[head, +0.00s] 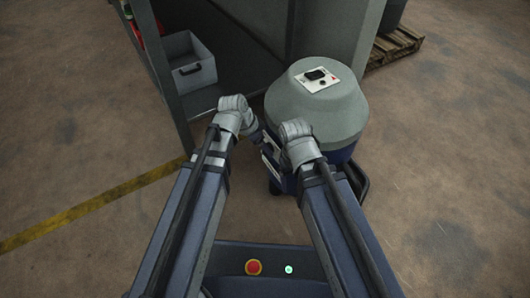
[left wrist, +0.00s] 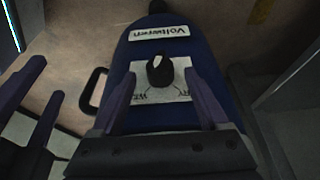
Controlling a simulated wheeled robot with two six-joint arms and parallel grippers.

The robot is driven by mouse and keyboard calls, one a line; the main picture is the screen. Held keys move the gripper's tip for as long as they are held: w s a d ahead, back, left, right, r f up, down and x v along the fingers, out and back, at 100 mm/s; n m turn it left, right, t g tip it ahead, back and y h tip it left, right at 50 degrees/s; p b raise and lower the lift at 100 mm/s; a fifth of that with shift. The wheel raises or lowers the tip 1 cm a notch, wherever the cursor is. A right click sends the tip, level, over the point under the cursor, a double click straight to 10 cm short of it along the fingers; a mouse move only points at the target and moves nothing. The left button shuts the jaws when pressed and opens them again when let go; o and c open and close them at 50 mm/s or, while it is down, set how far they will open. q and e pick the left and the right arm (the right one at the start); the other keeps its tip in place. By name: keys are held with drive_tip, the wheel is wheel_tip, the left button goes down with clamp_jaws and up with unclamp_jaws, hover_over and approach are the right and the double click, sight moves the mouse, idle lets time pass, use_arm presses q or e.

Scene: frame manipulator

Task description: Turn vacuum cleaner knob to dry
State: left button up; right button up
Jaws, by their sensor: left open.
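The vacuum cleaner (head: 318,108) has a grey top and a dark blue lower body, standing in front of my arms. In the left wrist view its blue body (left wrist: 150,50) carries a black knob (left wrist: 160,71) on a white plate (left wrist: 178,80). Lettering for wet and dry is partly visible below the knob; I cannot tell exactly where the knob points. My left gripper (left wrist: 160,78) is open, its fingers on either side of the knob, with no clear contact. My right gripper (left wrist: 30,98) shows at the left of the wrist view, open and empty. In the head view my wrists largely hide both grippers.
A metal shelf (head: 160,75) with a grey bin (head: 189,61) stands close on the left. A large grey container (head: 330,30) is behind the vacuum. A wooden pallet (head: 395,46) lies at the back right. The floor on the right is clear.

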use_arm(q)
drive_tip(key=shift+b+x, duration=0.85)
drive_tip(key=shift+x, duration=0.6)
use_arm(e)
wheel_tip(320, 180, down, 3)
drive_tip(key=shift+r, duration=0.2)
use_arm(q)
clamp_jaws()
